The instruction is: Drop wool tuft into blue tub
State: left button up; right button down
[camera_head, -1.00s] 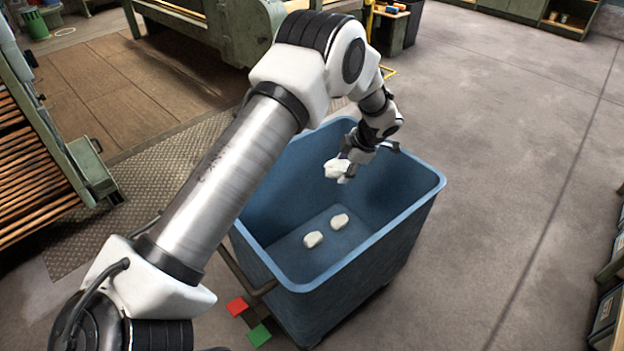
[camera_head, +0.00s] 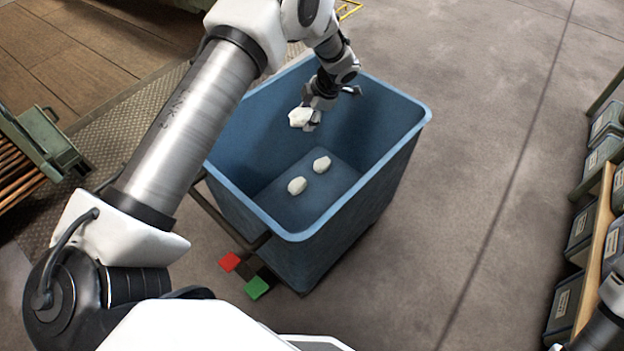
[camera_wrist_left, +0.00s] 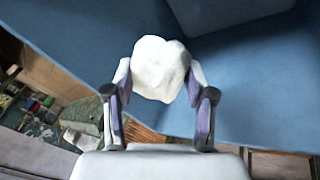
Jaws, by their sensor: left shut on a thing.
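The blue tub (camera_head: 410,140) stands on the floor in the middle of the head view, its open top facing up. My left gripper (camera_head: 308,120) is over the tub's opening, shut on a white wool tuft (camera_head: 299,117). In the left wrist view the wool tuft (camera_wrist_left: 160,68) sits between the two fingertips, with the tub's blue wall (camera_wrist_left: 80,30) behind it. Two more white tufts (camera_head: 297,185) (camera_head: 321,164) lie apart on the tub's bottom. My right gripper is not in view.
Red (camera_head: 229,262) and green (camera_head: 257,287) pedals are at the tub's near left foot. Shelves with grey bins (camera_head: 580,225) line the right edge. Slatted machinery (camera_head: 40,140) is at the left. The floor right of the tub is clear.

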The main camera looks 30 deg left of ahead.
pick_arm(q)
jog(key=o, duration=1)
jog(key=shift+c, duration=0.2)
jog(key=shift+r, duration=0.15)
jog(key=v, duration=1.1)
jog(key=shift+d+r, duration=0.2)
jog(key=shift+r, duration=0.15)
